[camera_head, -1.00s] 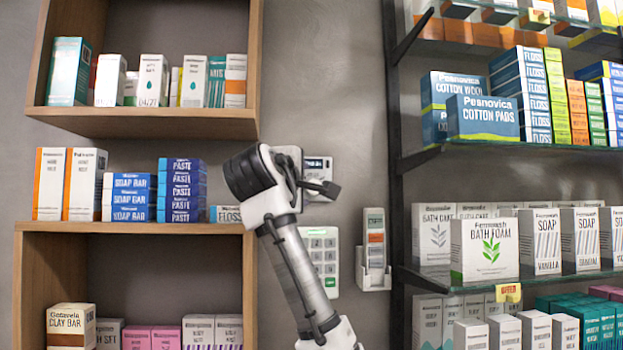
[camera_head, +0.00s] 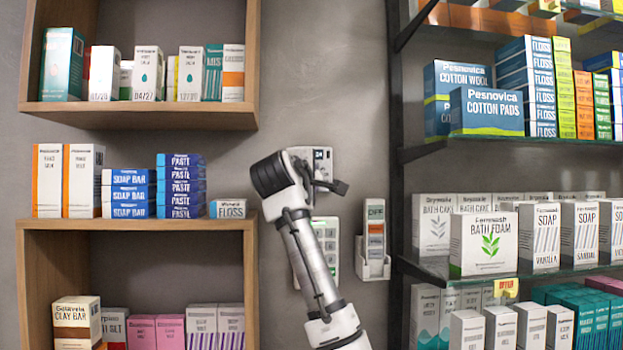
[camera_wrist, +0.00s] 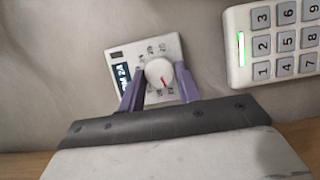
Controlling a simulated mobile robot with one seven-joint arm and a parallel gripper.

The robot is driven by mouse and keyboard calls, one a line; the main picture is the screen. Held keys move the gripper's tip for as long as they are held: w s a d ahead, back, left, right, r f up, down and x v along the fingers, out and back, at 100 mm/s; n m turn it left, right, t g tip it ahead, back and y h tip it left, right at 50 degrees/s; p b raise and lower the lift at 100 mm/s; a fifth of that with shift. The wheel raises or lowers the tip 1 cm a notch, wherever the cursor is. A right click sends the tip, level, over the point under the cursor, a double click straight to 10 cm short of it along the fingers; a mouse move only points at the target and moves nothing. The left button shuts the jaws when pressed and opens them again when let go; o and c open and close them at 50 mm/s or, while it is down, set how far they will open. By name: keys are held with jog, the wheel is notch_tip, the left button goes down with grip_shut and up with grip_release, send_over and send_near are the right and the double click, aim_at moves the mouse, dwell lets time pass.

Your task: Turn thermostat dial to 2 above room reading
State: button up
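The thermostat (camera_wrist: 116,55) is a white wall plate with a round white dial (camera_wrist: 159,73) and a small dark display (camera_wrist: 122,77). A red mark on the dial points to the lower right in the wrist view. Numbers ring the dial, too small to read surely. The display seems to end in 24. My gripper (camera_wrist: 160,78) has its two purple fingers spread, one on each side of the dial, with seemingly narrow gaps; contact is unclear. In the head view the thermostat (camera_head: 325,156) is partly hidden by my arm, and my gripper (camera_head: 338,187) is mostly hidden.
A white keypad (camera_wrist: 275,42) is on the wall to the right in the wrist view. In the head view it sits below the thermostat, with a remote in a holder (camera_head: 375,268) beside it. Wooden shelves (camera_head: 150,226) stand left, glass shelves (camera_head: 440,270) right, both stocked.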

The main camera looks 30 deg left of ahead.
jog(key=c, duration=0.4)
